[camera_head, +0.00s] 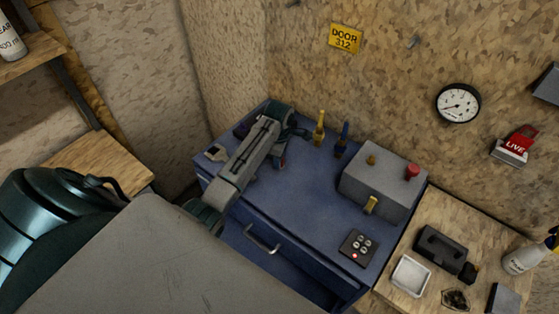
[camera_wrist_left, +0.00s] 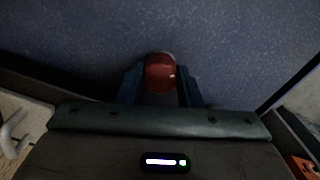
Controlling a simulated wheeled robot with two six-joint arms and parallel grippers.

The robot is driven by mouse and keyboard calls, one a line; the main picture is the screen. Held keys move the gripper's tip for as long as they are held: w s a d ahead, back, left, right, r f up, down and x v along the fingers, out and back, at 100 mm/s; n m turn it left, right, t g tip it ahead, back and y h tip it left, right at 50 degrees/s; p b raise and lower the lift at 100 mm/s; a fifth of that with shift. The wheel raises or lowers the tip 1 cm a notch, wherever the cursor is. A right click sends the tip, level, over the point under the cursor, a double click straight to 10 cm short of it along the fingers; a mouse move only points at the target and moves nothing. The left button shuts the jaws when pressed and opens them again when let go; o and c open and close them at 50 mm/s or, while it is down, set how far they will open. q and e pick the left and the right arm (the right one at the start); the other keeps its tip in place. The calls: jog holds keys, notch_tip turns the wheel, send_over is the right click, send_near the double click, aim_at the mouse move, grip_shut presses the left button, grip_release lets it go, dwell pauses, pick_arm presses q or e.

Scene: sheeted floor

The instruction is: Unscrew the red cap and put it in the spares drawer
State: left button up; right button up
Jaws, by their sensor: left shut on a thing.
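The blue cabinet (camera_head: 310,200) stands against the back wall. My left arm reaches over its top from the left, and my left gripper (camera_head: 284,152) is low at the cabinet's left part. In the left wrist view, my left gripper (camera_wrist_left: 160,88) is shut on a round red cap (camera_wrist_left: 160,72). A pale edge shows at the cap's far side; what lies under the cap is hidden. In the head view only a small red patch shows by the fingers. A drawer front with a metal handle (camera_head: 262,240) is on the cabinet's front, with a dark opening beside it. My right gripper is not in view.
A grey box (camera_head: 380,184) with a red knob (camera_head: 412,171) stands at the cabinet's right. A yellow tool (camera_head: 320,128), a blue tool (camera_head: 342,140) and a button panel (camera_head: 357,248) are also on top. A wooden bench holds a white tray (camera_head: 410,276).

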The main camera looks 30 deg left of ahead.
pick_arm(q)
jog(key=n, duration=0.9)
jog(key=o, duration=1.1)
jog(key=shift+c, duration=0.9)
